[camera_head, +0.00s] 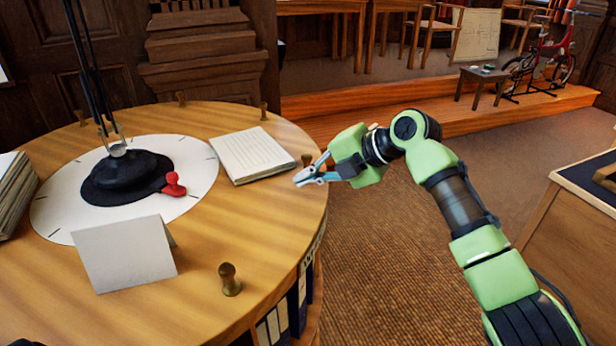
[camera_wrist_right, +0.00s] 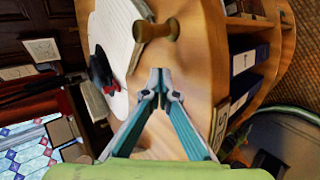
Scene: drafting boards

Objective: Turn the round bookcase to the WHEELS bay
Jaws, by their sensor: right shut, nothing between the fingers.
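The round bookcase (camera_head: 215,285) has a wooden top with small brass knobs round its rim and binders on shelves below. A near knob (camera_head: 230,279) stands at the front. Another knob (camera_head: 307,159) stands at the right rim, by my right gripper (camera_head: 300,178). That gripper's fingertips are together and empty. In the right wrist view the fingertips (camera_wrist_right: 161,76) point toward a brass knob (camera_wrist_right: 157,30), with nothing between them; contact is not clear. Rim lettering (camera_head: 312,250) is too slanted to read. My left gripper is out of view.
A white dial (camera_head: 60,208) with a red pointer (camera_head: 174,184) surrounds the black lamp base (camera_head: 125,177). A paper stack (camera_head: 254,154) and a folded card (camera_head: 125,255) lie on the top. Right of it is carpet (camera_head: 380,270), then a desk (camera_head: 570,215).

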